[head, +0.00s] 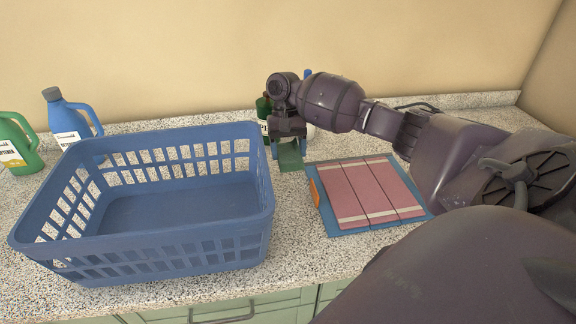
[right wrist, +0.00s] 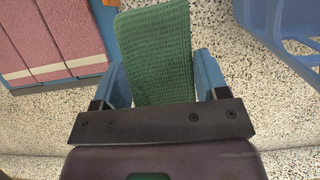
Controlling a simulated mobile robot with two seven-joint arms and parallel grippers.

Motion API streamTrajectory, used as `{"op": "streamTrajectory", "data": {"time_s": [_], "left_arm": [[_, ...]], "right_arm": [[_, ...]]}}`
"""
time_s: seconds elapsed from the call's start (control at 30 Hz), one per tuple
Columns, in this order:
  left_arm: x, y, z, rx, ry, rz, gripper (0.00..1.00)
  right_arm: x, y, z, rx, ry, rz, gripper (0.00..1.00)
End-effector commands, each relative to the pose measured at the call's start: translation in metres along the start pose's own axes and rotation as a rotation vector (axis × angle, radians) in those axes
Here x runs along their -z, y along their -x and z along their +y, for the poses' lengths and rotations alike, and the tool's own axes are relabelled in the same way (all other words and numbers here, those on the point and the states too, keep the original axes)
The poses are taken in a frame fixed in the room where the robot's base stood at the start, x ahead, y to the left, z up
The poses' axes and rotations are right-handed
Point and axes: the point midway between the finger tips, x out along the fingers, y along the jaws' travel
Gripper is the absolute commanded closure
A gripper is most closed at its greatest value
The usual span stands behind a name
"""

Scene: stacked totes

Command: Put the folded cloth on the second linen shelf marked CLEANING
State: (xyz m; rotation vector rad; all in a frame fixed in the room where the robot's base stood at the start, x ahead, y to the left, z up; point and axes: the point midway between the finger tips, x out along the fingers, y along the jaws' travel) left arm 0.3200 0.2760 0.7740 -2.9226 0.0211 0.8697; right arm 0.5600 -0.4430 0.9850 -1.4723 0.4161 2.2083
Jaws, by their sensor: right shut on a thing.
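My right gripper (head: 288,150) is shut on a green folded cloth (head: 290,158), between the blue basket and the pink folded stack. In the right wrist view the green cloth (right wrist: 155,55) has a woven texture and sticks out beyond the blue fingers of my right gripper (right wrist: 160,85). I cannot tell whether the cloth touches the counter. No shelf marked CLEANING shows in either view. My left gripper is not in view.
An empty blue basket (head: 150,243) stands on the speckled counter (head: 310,254). Pink folded cloths (head: 362,190) lie on a blue board (head: 337,231) at right. A blue bottle (head: 66,117) and a green bottle (head: 18,144) stand at left. Other bottles behind my gripper are partly hidden.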

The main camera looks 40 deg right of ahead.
Motion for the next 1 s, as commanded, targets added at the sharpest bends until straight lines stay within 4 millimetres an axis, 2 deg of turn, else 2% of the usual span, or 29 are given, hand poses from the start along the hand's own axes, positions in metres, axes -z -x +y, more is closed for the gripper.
{"op": "streamTrajectory", "data": {"time_s": [0.3,0.77,0.8,0.83,1.0], "left_arm": [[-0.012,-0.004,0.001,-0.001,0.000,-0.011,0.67],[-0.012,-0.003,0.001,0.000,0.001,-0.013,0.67],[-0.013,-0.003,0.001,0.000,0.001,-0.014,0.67],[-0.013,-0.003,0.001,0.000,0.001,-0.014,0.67],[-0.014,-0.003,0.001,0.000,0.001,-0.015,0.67]], "right_arm": [[0.018,-0.045,0.000,-0.002,-0.001,-0.003,0.56],[0.021,-0.050,0.000,0.000,0.000,-0.001,0.56],[0.021,-0.050,0.000,0.000,0.000,0.000,0.27],[0.021,-0.050,0.000,0.000,0.000,0.000,0.22],[0.021,-0.050,0.000,0.000,0.000,0.000,0.22]]}}
